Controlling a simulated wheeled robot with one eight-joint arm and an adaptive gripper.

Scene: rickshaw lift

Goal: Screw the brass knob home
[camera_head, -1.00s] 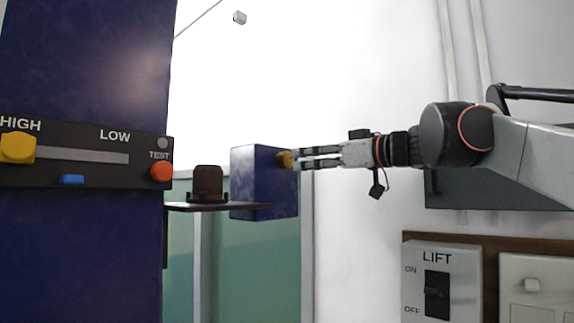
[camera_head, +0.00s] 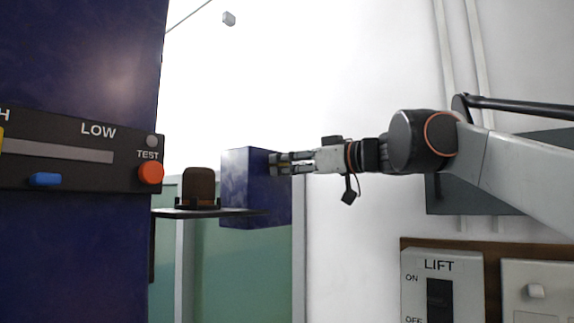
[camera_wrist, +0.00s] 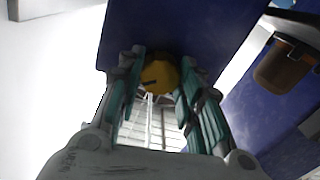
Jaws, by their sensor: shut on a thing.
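The brass knob (camera_wrist: 160,75) shows in the wrist view as a yellow disc with a dark slot, between my fingertips and against a dark blue box. My gripper (camera_head: 274,164) is shut on it at the box's right side in the head view, where the fingers hide the knob. The gripper fingers also show in the wrist view (camera_wrist: 161,72), one on each side of the knob. The blue box (camera_head: 240,190) stands beside a dark shelf. How deep the knob sits in the box cannot be seen.
A brown block (camera_head: 199,185) sits on the dark shelf (camera_head: 190,213) left of the box. A blue column at left bears a panel with a slider and a red TEST button (camera_head: 150,173). A LIFT switch (camera_head: 440,292) is at lower right.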

